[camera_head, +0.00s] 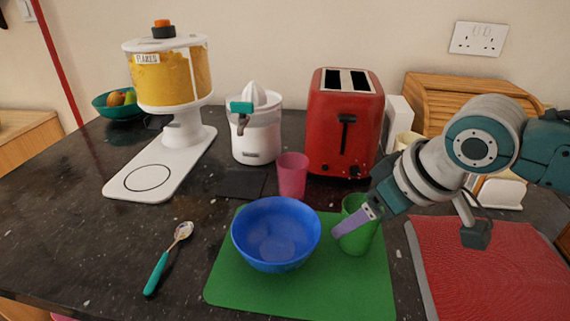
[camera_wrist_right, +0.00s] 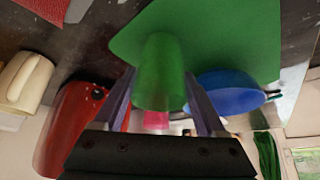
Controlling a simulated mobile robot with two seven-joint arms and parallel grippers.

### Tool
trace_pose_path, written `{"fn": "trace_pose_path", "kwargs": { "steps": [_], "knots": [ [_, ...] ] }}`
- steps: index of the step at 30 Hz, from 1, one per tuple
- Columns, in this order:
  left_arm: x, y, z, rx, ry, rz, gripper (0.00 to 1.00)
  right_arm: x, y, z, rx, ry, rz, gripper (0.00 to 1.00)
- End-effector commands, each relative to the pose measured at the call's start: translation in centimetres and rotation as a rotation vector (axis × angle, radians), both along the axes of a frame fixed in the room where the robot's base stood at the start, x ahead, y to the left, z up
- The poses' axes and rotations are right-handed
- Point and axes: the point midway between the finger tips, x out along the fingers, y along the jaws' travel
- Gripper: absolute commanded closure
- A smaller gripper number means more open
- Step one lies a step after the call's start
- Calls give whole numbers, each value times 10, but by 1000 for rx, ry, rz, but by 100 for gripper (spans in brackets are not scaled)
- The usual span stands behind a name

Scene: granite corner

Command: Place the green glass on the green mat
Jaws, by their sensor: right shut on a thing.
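The green glass (camera_head: 357,232) is upright at the right side of the green mat (camera_head: 240,284). I cannot tell whether its base touches the mat. My right gripper (camera_head: 362,218) is shut on the glass, with one purple finger showing across its front. In the right wrist view the glass (camera_wrist_right: 160,75) sits between the two purple fingers (camera_wrist_right: 160,105), with the green mat (camera_wrist_right: 225,35) behind it. My left gripper is not in view.
A blue bowl (camera_head: 276,236) stands on the mat just left of the glass. A pink glass (camera_head: 292,177) and the red toaster (camera_head: 345,125) stand behind. A red mat (camera_head: 490,270) lies to the right, a teal-handled spoon (camera_head: 167,260) to the left.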

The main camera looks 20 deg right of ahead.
Motion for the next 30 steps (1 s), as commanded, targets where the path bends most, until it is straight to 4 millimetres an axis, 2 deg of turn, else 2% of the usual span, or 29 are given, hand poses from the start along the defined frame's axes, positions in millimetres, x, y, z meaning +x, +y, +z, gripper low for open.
{"fn": "trace_pose_path", "kwargs": {
  "steps": [6, 7, 13, 23, 26, 30],
  "knots": [
    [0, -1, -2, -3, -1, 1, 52, 0, 0, -3, 1, -1, -1, 88],
    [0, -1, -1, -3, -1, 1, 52, 0, 0, -3, 0, -1, 0, 25],
    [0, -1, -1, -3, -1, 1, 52, 0, 0, -2, 0, 0, 0, 2],
    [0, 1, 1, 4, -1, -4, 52, 0, 0, 3, 0, -1, 0, 0],
    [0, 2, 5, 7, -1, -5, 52, -5, -2, 12, 0, -1, 0, 0],
    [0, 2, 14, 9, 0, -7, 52, -18, -5, 37, -2, -1, 2, 0]
  ]
}}
